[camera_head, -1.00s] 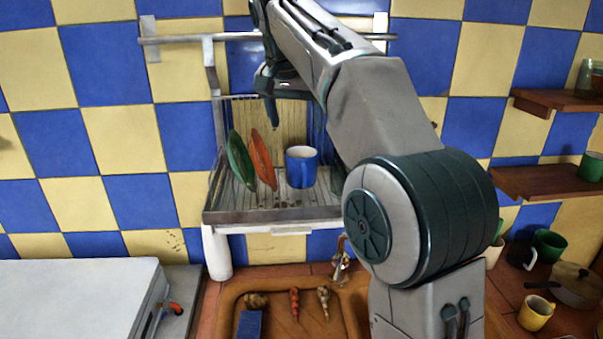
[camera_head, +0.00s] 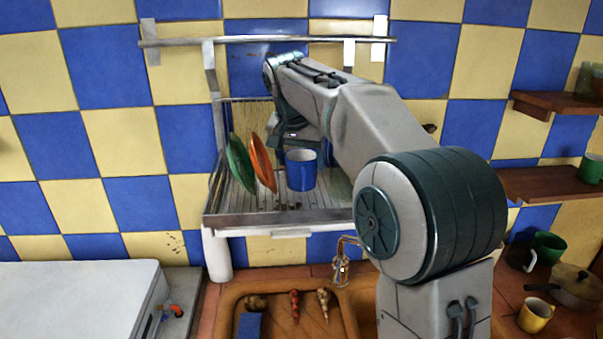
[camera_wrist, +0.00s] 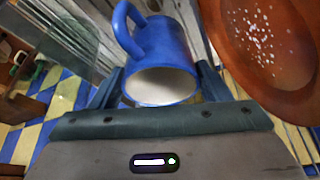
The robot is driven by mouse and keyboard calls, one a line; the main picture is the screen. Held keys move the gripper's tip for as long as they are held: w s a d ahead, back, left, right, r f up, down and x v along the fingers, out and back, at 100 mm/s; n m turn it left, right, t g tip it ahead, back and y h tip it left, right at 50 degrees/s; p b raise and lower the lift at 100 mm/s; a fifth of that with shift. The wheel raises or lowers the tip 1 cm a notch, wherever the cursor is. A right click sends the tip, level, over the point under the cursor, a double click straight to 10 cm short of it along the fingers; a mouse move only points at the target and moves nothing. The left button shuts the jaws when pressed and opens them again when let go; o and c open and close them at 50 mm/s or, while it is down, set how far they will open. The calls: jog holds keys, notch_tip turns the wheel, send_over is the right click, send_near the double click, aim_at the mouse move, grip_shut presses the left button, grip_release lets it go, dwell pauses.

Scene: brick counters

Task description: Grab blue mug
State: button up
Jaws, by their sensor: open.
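The blue mug (camera_head: 301,174) stands upright on the metal dish rack (camera_head: 275,218), to the right of the orange plate (camera_head: 262,162). In the wrist view the mug (camera_wrist: 170,45) shows its pale inside, and its handle is at the upper left. My gripper (camera_wrist: 160,84) is open, with one finger on each side of the mug near its rim. I cannot tell whether the fingers touch it. In the head view my gripper is over the rack behind the mug, its fingertips mostly hidden.
A green plate (camera_head: 239,162) leans beside the orange plate, which is close to the right finger in the wrist view (camera_wrist: 268,45). A glass-like item (camera_wrist: 65,35) is at left there. A rail (camera_head: 180,41) runs above the rack; a tap (camera_head: 342,262) is below.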

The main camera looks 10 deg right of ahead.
jog(key=c, duration=0.7)
jog(key=shift+r, duration=0.25)
